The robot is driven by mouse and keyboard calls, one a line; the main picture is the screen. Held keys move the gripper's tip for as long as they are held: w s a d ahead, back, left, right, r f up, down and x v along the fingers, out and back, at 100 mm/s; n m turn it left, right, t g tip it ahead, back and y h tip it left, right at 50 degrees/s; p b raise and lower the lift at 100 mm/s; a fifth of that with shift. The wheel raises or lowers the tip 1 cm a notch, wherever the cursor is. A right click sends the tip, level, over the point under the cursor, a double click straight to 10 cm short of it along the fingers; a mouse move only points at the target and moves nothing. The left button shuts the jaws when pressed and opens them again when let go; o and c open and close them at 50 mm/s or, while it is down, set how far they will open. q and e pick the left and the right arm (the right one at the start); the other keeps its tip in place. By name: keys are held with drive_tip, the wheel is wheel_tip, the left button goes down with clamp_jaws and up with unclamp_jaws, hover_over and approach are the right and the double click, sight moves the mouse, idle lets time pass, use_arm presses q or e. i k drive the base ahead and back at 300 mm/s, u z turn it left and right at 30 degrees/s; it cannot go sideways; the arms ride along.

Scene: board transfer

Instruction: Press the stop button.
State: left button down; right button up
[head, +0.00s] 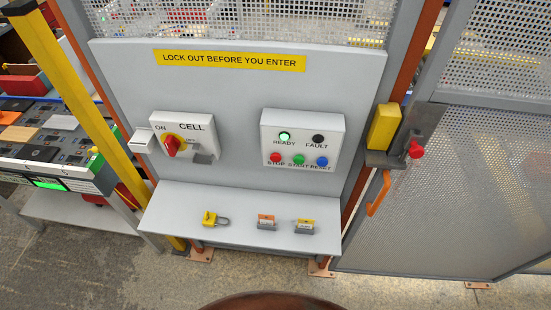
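The stop button (275,157) is a small red round button at the lower left of the white control box (301,137), above a "STOP" label. A green button (298,159) and a blue button (322,161) sit to its right in the same row. Above them the "READY" lamp (284,136) is bright green and the "FAULT" lamp (318,139) is dark. Neither of my grippers shows in the head view. Nothing covers the stop button.
A box marked "CELL" with a red rotary switch (172,145) is to the left. A shelf (245,240) below holds a yellow padlock (210,218) and two tags. A mesh gate (450,190) with a yellow interlock (384,126) and red knob stands right.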

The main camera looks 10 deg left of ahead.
sight(276, 157)
drive_tip(key=z, duration=0.6)
drive_tip(key=k, duration=0.8)
drive_tip(key=z, duration=1.05)
drive_tip(key=k, duration=0.6)
drive_tip(key=u, duration=0.35)
drive_tip(key=i, duration=0.8)
drive_tip(key=u, duration=0.75)
